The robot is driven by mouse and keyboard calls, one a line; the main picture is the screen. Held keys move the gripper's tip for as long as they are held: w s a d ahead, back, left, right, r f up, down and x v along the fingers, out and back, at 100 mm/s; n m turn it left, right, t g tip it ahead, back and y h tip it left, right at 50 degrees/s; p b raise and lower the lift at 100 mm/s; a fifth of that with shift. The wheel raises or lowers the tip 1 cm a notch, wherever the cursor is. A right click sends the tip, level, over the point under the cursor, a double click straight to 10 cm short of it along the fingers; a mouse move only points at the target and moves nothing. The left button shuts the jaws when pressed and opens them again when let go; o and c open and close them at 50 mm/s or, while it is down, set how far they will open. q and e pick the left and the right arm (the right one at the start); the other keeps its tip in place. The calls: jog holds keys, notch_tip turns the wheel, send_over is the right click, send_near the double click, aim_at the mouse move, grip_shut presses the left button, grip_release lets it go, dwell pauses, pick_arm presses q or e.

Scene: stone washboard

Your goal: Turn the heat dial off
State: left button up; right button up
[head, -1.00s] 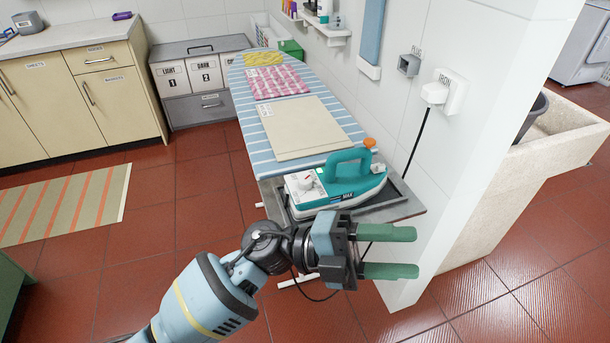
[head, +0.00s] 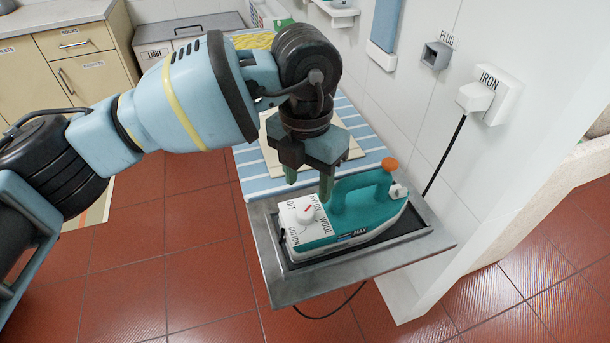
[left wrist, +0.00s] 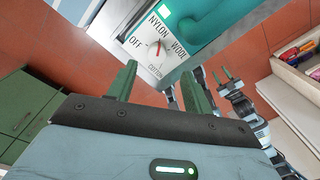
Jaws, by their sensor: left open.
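The iron (head: 350,210), teal and white with an orange knob on top, rests on the grey metal tray (head: 262,225) at the near end of the ironing board. Its white heat dial (head: 307,214) is on the left end of its body, among the labels OFF, NYLON, WOOL and COTTON. The dial's red mark points roughly toward NYLON. The dial (left wrist: 158,47) also shows in the left wrist view, beyond the fingertips. My left gripper (head: 308,184) is open and empty, pointing down just above and behind the dial. My right gripper (left wrist: 222,74) shows small, fingers apart.
The plug (head: 477,97) sits in the IRON wall socket (head: 500,95), with a black cord hanging from it. An empty socket marked PLUG (head: 436,55) is beside it. The white wall stands close right of the tray. Red floor lies open in front.

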aim_at(305, 211)
pick_arm(q)
jog(key=shift+w+a+r, duration=0.15)
jog(key=shift+w+r, duration=0.1)
jog(key=shift+r, duration=0.05)
jog(key=shift+s+r, duration=0.15)
jog(key=shift+s, duration=0.2)
jog(key=shift+s+f, duration=0.1)
jog(key=shift+f, duration=0.4)
notch_tip(305, 211, down, 7)
jog(key=shift+r, duration=0.1)
pick_arm(e)
jog(key=shift+s, duration=0.6)
jog(key=shift+s, duration=0.1)
